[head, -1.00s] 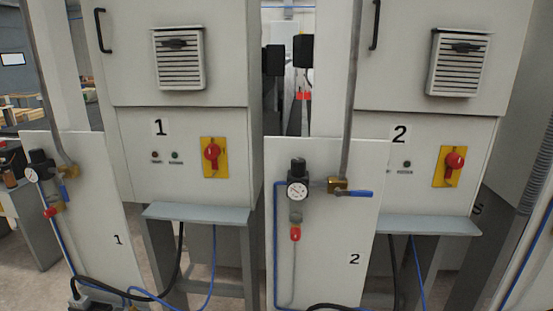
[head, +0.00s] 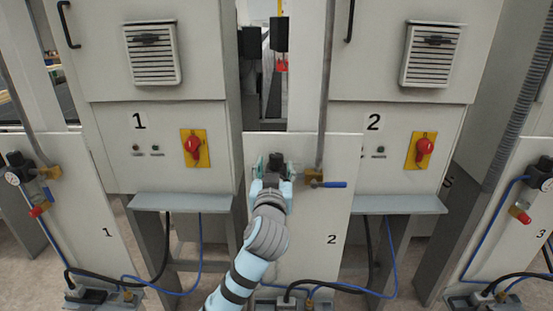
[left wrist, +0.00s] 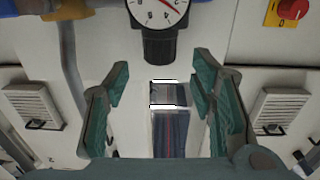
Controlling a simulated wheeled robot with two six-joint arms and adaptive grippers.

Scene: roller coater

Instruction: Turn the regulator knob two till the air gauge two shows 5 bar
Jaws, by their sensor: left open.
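Regulator knob two (head: 276,160) is a black knob at the top of panel 2 (head: 318,262), partly covered by my left gripper (head: 270,168). In the left wrist view, which looks upside down, the ribbed knob (left wrist: 160,46) hangs below the white air gauge two (left wrist: 160,10). The gauge is cut by the top edge; part of a red needle shows, but I cannot read the pressure surely. The gripper's teal fingers (left wrist: 160,85) are spread on either side, apart from the knob. Gauge two is hidden behind my gripper in the head view. My right gripper is not in view.
A brass valve (head: 313,176) with a blue handle (head: 333,184) sits just right of my gripper, with a grey pipe (head: 328,90) above. Shelves (head: 180,203) flank panel 2. Panel 1's regulator (head: 18,170) and panel 3's gauge (head: 546,184) stand at the sides.

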